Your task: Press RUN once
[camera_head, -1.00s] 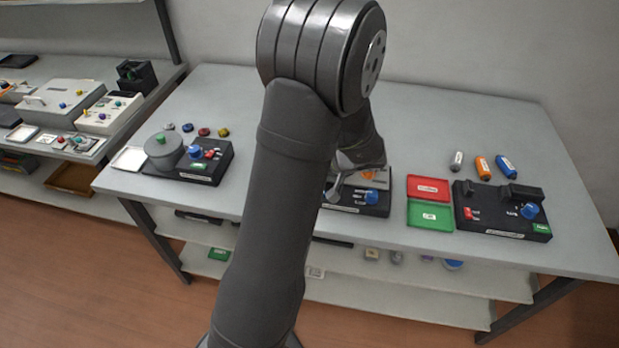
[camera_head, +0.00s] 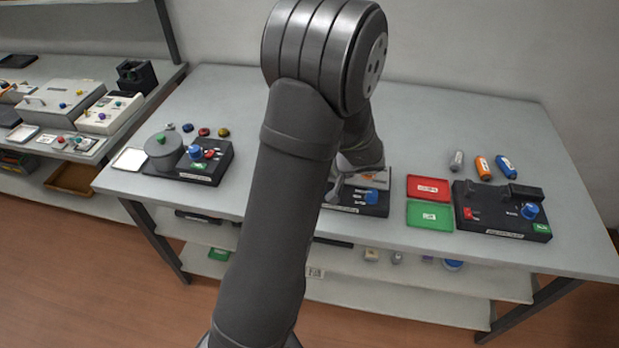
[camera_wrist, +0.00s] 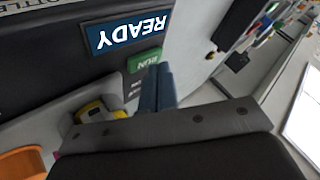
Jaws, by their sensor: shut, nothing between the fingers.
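The green RUN button (camera_wrist: 144,60) shows in the wrist view on a dark panel, beside a blue display (camera_wrist: 130,31) that reads READY. My gripper (camera_wrist: 158,70) is shut and empty. Its fingertips lie at the button's lower right edge in the picture. I cannot tell whether they touch it. In the head view the dark middle machine (camera_head: 352,209) stands on the table, with a blue knob (camera_head: 371,196). My arm covers its left part, and I do not make out the RUN button there.
A red tray (camera_head: 428,198) and a green tray (camera_head: 446,224) lie right of the middle machine. Another dark machine (camera_head: 480,218) stands farther right, with several cartridges behind it. A left machine (camera_head: 205,176) stands on the table. In the wrist view a yellow-grey part (camera_wrist: 98,112) lies close to my gripper.

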